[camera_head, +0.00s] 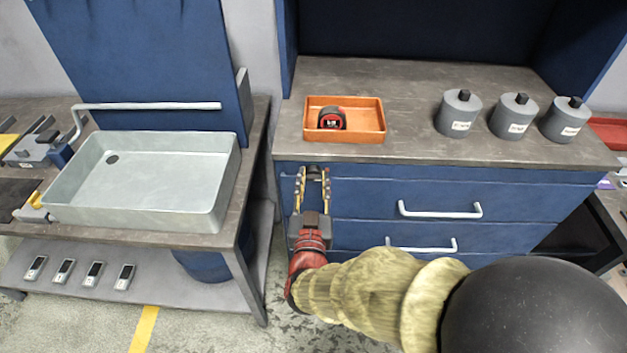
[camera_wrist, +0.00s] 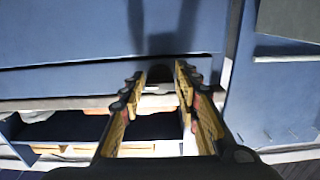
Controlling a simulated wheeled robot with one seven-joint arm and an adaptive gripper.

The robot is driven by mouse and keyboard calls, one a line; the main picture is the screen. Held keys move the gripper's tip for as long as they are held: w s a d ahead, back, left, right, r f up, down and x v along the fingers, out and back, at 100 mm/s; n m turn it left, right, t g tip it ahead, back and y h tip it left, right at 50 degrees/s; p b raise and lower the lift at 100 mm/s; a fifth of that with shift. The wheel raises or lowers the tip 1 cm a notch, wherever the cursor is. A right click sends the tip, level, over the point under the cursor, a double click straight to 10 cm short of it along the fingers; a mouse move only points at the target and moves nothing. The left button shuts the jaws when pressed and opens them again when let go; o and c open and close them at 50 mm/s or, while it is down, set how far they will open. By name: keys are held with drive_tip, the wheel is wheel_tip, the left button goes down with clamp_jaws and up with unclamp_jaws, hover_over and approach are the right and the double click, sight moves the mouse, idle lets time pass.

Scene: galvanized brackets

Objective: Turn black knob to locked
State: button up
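My gripper (camera_head: 313,176) is in front of the left end of the blue drawer cabinet (camera_head: 365,188), just below the counter edge. Its two yellow-and-black fingers are apart, and it is open. A small dark rounded shape (camera_wrist: 158,74) shows between the fingertips in the wrist view, against the blue cabinet front; it may be the black knob. Its turn position and any locked mark cannot be made out. Whether the fingers touch it cannot be told. I see nothing held.
An orange tray (camera_head: 365,137) with a red-and-black tape measure (camera_head: 332,118) sits on the counter above. Several grey, black-topped canisters (camera_head: 459,116) stand to its right. Drawer handles (camera_head: 440,211) stick out right of my gripper. A left bench holds a grey basin (camera_head: 150,180).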

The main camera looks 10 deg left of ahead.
drive_tip(key=o, duration=0.3)
drive_tip(key=shift+r, duration=0.1)
drive_tip(key=s+d, duration=0.1)
drive_tip(key=s, duration=1.1)
idle(0.5)
